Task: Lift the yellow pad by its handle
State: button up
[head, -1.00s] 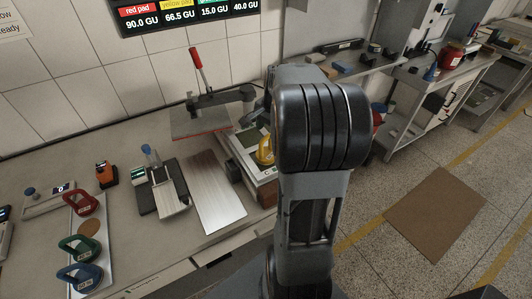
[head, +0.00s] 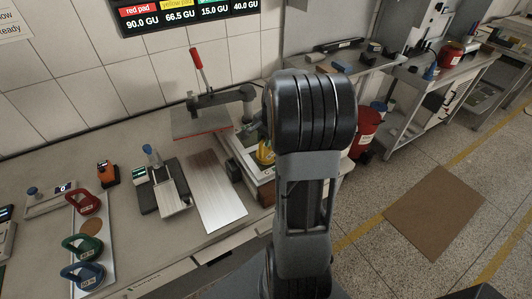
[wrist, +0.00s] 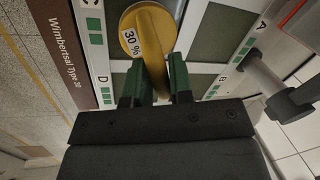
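The yellow pad (wrist: 137,20) has a raised yellow handle marked "30 %" and sits in a white lettered frame at the top of the wrist view. In the head view the yellow pad (head: 265,156) shows partly, beside my arm, on the frame at the right end of the bench. My gripper (wrist: 157,78) is open, with its two green-tipped fingers on either side of the near end of the handle. Whether the fingers touch the handle is hard to tell. The pad's underside is hidden.
A press with a red lever (head: 197,72) stands just left of the frame. A metal sheet (head: 216,190) lies in front of it. Red (head: 82,201), green (head: 82,246) and blue (head: 83,274) handled pads lie at the left. A post (wrist: 262,75) rises right of the gripper in the wrist view.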

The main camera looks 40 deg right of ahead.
grip_shut()
dwell(0.9)
